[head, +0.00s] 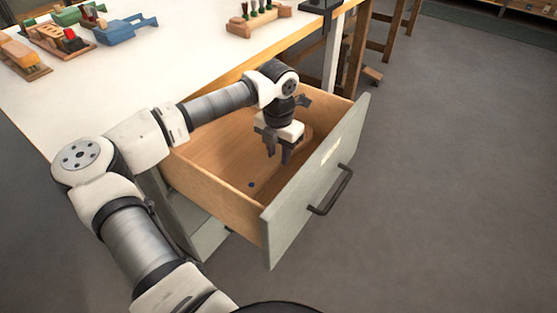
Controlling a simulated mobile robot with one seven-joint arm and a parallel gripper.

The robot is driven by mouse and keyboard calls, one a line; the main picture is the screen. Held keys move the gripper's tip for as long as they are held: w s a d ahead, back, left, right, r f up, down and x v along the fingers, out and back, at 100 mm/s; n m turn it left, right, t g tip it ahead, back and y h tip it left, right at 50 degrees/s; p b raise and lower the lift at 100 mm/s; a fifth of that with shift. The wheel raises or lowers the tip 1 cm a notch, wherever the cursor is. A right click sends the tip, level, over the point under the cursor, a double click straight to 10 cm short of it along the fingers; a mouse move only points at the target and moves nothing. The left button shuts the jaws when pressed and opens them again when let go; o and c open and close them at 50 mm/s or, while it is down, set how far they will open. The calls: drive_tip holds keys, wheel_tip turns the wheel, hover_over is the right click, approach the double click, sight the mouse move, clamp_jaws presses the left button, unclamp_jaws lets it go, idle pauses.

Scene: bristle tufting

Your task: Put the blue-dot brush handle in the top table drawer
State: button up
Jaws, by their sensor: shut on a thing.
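The top table drawer (205,195) is pulled open below the table; it has a wooden inside and a grey-green front. My gripper (278,157) points down inside the drawer, its fingers below the rim. It is shut on the blue-dot brush handle (301,146), a wooden piece much like the drawer floor in colour. A small blue dot (251,184) shows at the lower left of my fingers. The fingers hide part of the handle, and I cannot tell whether it touches the drawer floor.
The white tabletop (165,75) holds wooden brushes (22,57), a blue clamp-like piece (126,29) and a rack with several tufted items (258,18). The drawer front has a dark handle (332,190). Wooden stool legs (395,30) stand behind; the grey floor at right is clear.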

sight(278, 157)
drive_tip(key=shift+f, duration=1.5)
drive_tip(key=shift+f, duration=0.15)
drive_tip(key=o, duration=1)
wheel_tip(278, 157, up, 12)
drive_tip(key=p, duration=0.1)
drive_tip(key=shift+r, duration=0.2)
